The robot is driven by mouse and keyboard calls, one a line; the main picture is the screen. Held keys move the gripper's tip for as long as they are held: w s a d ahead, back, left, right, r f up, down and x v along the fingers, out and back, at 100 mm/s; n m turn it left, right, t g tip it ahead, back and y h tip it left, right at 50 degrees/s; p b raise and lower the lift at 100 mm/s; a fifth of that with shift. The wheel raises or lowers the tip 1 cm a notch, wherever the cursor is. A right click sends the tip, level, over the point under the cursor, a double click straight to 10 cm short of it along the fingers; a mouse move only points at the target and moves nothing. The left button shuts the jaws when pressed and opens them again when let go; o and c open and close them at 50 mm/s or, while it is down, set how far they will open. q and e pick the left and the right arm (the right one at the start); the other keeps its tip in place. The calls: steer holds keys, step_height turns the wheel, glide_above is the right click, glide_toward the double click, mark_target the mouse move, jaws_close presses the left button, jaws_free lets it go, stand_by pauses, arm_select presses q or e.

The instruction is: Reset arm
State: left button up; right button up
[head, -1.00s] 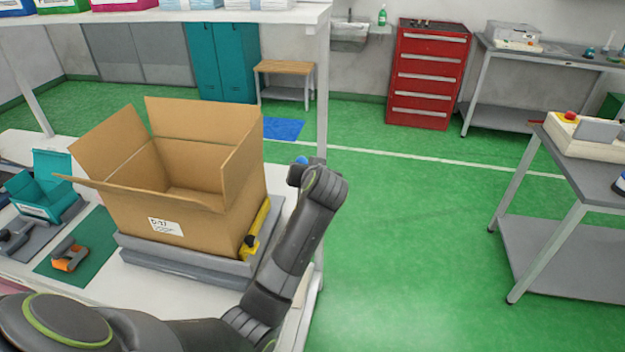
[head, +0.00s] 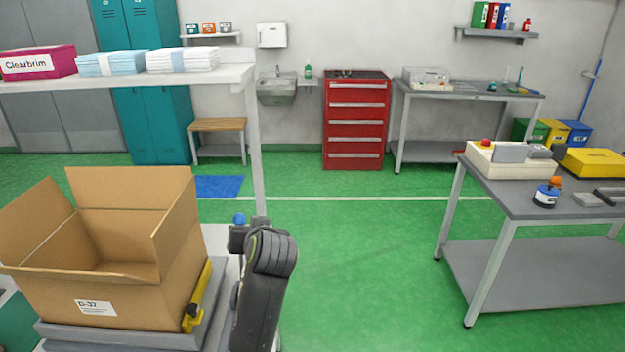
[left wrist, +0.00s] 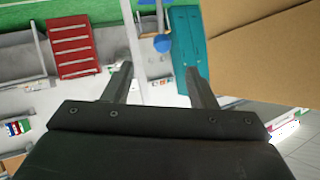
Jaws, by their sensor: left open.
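My left arm rises from the bottom of the head view, just right of the open cardboard box (head: 120,290). Its gripper (head: 240,236) is at the arm's far end, small and partly hidden by my wrist. In the left wrist view the two fingers of the gripper (left wrist: 157,72) stand wide apart with nothing between them. A tan box flap (left wrist: 268,60) fills that view's right side. A small round blue thing (head: 238,219) shows just beyond the gripper; it also shows in the left wrist view (left wrist: 162,43). My right gripper is in neither view.
The box stands on a grey platform (head: 120,338), with a yellow tool (head: 197,295) at its right side. A white shelf (head: 120,82) with packs is above. A grey table (head: 525,202) with devices stands right. Green floor (head: 350,270) between is clear.

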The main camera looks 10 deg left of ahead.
arm_select(q)
steer(key=s+a+f+m+g+h, duration=0.2)
steer(key=s+a+f+g+h, duration=0.15)
steer(key=s+f, duration=1.35)
steer(key=s+f+m+g+h, duration=0.1)
steer(key=s+f+g+h, duration=0.2)
steer(key=s, duration=1.7)
step_height(320, 180, down, 27)
steer(key=a+g, duration=0.1)
steer(key=s+d+f+g, duration=0.1)
steer(key=s+f, duration=1.4)
